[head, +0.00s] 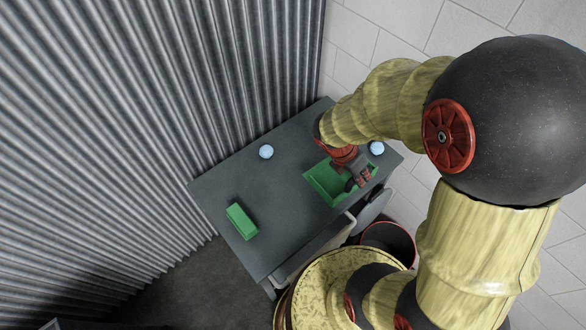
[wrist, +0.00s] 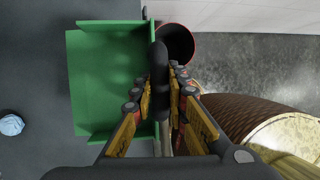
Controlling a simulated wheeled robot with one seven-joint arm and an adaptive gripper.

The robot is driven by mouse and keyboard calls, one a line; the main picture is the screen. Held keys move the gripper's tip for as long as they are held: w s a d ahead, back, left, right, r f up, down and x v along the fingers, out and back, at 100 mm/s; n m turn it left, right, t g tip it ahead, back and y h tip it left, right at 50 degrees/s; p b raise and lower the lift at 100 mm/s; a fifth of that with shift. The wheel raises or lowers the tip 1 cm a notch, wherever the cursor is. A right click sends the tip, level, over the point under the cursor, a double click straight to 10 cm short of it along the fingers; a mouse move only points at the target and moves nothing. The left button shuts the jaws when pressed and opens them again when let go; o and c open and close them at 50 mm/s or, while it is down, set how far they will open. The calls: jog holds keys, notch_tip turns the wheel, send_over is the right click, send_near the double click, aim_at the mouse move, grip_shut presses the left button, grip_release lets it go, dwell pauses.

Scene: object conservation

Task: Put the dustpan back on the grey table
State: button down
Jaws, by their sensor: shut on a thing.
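The green dustpan (head: 322,186), an open tray with raised walls, is at the right part of the grey table (head: 285,205) in the head view. In the wrist view the dustpan (wrist: 105,80) fills the left of centre, with a black handle (wrist: 158,75) at its right side. My gripper (head: 361,180) is at the dustpan's right side. In the wrist view my gripper (wrist: 160,88) has its fingers on both sides of the handle, shut on it. Whether the dustpan touches the tabletop or hangs just above it, I cannot tell.
A small green block-like object (head: 241,221) lies at the table's left end. Pale blue crumpled balls lie on the table, one near the back (head: 266,152) and one at the right (head: 376,148). A red-rimmed black bin (head: 388,240) stands beside the table. A corrugated wall (head: 150,110) runs behind.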

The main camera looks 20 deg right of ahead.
jog(key=w+f, duration=0.1)
jog(key=w, duration=0.1)
jog(key=w+f+b, duration=0.1)
jog(key=w, duration=0.2)
jog(key=w+d+f, duration=0.1)
jog(key=w+f, duration=0.1)
jog(key=w, duration=0.1)
jog(key=shift+w+b, duration=0.25)
jog(key=shift+b, duration=0.15)
jog(key=w+f, duration=0.1)
jog(key=w+f+b, duration=0.1)
jog(key=w+f, duration=0.2)
jog(key=shift+w+d+f, duration=0.15)
jog(key=shift+d+f, duration=0.15)
jog(key=shift+d, duration=0.1)
jog(key=shift+w+f+b, duration=0.4)
jog(key=shift+w+f, duration=0.05)
jog(key=shift+f, duration=0.15)
jog(key=shift+w+d+f+b, duration=0.15)
jog(key=shift+f+b, duration=0.4)
jog(key=shift+f, duration=1.15)
jog(key=c, duration=1.7)
grip_release()
jog(key=shift+c, duration=0.2)
